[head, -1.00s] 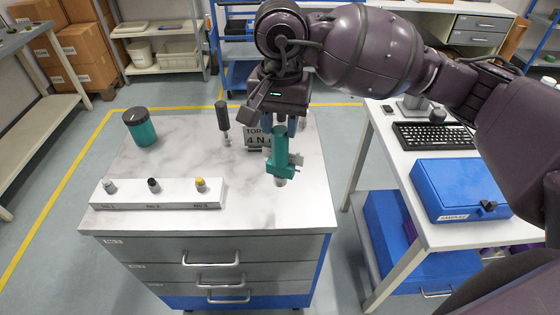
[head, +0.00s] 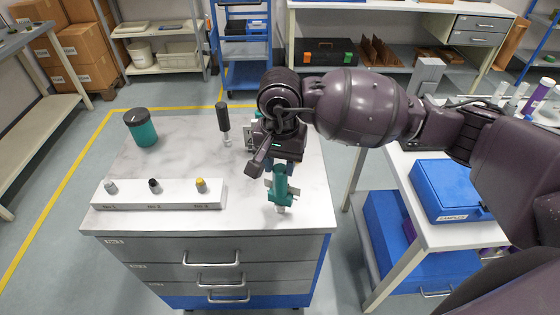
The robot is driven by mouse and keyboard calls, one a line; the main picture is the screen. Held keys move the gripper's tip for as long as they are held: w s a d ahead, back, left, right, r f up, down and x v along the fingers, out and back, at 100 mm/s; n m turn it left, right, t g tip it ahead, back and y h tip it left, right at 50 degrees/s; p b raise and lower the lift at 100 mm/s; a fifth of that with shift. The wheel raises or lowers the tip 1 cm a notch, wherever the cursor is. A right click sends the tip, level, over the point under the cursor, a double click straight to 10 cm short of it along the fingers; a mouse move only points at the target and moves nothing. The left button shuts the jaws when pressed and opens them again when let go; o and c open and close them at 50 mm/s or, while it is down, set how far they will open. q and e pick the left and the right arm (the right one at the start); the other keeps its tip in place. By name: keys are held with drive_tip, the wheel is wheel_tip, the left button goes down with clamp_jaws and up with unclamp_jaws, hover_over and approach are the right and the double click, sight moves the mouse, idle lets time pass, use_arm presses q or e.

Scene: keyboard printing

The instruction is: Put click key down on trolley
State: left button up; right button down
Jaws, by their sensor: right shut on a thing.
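My right gripper (head: 283,167) is shut on the teal click key (head: 280,187), near the front right of the trolley. The key stands roughly upright with its pale tip pointing down. I cannot tell whether the tip touches the top. The trolley (head: 160,185) has a marble-patterned top and grey drawers. The gripper and wrist hide the key's upper end. My left gripper is not in view.
A blue case (head: 450,190) lies on the right table. The trolley's middle is clear.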

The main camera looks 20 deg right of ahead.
drive_tip(key=c, duration=1.2)
unclamp_jaws()
drive_tip(key=shift+f, duration=0.15)
drive_tip(key=o, duration=0.5)
drive_tip(key=shift+c, duration=0.2)
wheel_tip(320, 180, up, 12)
drive_tip(key=b, duration=0.1)
drive_tip(key=shift+r, duration=0.2)
